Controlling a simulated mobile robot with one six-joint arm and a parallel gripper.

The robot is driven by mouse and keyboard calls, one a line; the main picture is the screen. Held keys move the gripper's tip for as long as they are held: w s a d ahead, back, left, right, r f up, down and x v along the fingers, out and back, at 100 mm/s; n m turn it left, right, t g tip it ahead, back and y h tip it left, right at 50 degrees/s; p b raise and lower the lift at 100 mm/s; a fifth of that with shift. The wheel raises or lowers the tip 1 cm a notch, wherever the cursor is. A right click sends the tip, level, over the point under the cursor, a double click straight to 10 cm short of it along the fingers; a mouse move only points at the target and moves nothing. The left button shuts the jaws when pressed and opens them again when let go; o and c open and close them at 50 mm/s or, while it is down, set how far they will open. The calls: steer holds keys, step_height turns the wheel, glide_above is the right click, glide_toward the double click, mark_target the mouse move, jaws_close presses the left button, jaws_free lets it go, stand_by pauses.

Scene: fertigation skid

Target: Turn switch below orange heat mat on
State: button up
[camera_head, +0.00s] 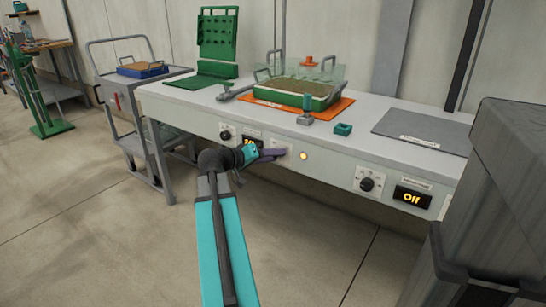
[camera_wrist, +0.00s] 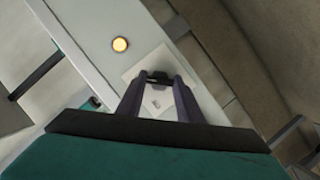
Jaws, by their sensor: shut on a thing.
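The orange heat mat (camera_head: 345,104) lies on the white bench under a green-rimmed tray. Below it, on the bench's front face, a pale switch plate (camera_head: 283,147) is partly covered by my gripper (camera_head: 274,154). In the wrist view my gripper (camera_wrist: 159,80) has its two dark fingers closed on the black switch (camera_wrist: 158,76), which stands out from its white plate (camera_wrist: 143,72). A round lamp (camera_head: 304,156) beside the plate glows amber; it also shows in the wrist view (camera_wrist: 120,44). Markings on the plate are too small to read.
A left knob (camera_head: 226,135) and a lit display (camera_head: 251,142), partly hidden by my arm, are left of the switch. A right knob (camera_head: 367,185) and a display reading "Off" (camera_head: 412,197) are below a grey mat (camera_head: 425,131). A dark grey bin (camera_head: 515,190) stands at right.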

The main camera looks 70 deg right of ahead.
steer(key=o, duration=1.1)
steer(key=shift+d, duration=0.1)
steer(key=shift+w, duration=0.1)
steer(key=p+v, duration=0.3)
steer(key=v, duration=1)
steer(key=shift+w+a, duration=0.1)
steer(key=shift+a, duration=0.3)
steer(key=shift+w+r, duration=0.1)
steer(key=shift+r, duration=0.05)
